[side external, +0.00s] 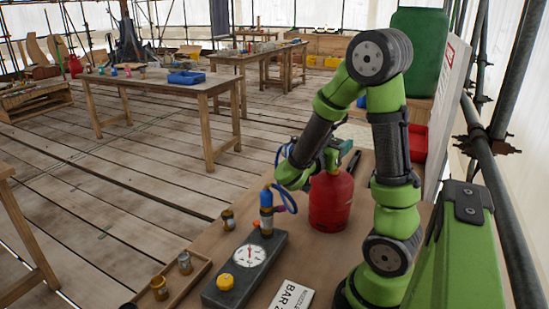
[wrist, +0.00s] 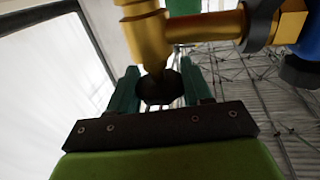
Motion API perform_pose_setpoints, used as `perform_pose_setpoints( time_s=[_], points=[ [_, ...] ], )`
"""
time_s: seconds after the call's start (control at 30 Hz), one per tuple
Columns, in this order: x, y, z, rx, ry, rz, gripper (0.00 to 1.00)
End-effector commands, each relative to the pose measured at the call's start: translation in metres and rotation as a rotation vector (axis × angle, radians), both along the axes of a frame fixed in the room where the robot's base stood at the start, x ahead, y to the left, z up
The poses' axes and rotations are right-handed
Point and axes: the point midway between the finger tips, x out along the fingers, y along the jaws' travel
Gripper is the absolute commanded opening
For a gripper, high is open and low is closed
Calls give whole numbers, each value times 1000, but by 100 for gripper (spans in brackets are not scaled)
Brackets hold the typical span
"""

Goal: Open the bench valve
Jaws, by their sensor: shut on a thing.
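The bench valve is a brass valve body (wrist: 146,38) with a dark round knob (wrist: 160,90) at its near end in the wrist view. My gripper (wrist: 161,84) has its two green fingers on either side of the knob and is shut on it. In the side external view, my gripper (side external: 331,157) is at the top of a red gas cylinder (side external: 330,202), which stands upright on the bench. My arm and gripper hide the valve there, so how far the knob is turned cannot be told.
A brass side pipe (wrist: 207,26) leads right from the valve toward a blue part (wrist: 312,40). Small brass parts lie in a wooden tray (side external: 172,285) at the front left. A white sign (side external: 291,297) lies nearby.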

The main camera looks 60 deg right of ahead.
Motion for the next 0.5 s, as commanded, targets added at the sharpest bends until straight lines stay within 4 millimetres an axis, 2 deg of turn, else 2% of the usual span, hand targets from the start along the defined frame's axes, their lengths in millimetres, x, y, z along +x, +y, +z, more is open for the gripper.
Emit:
perform_pose_setpoints(
  time_s=[0.07, 0.1, 0.23, 0.5],
  points=[
    [0, 2, -4, 10, 8, 4, 19],
    [0, 2, -4, 10, 8, 4, 55],
    [0, 2, -4, 9, 8, 3, 75],
    [0, 1, -2, 5, 4, 1, 75]
  ],
)
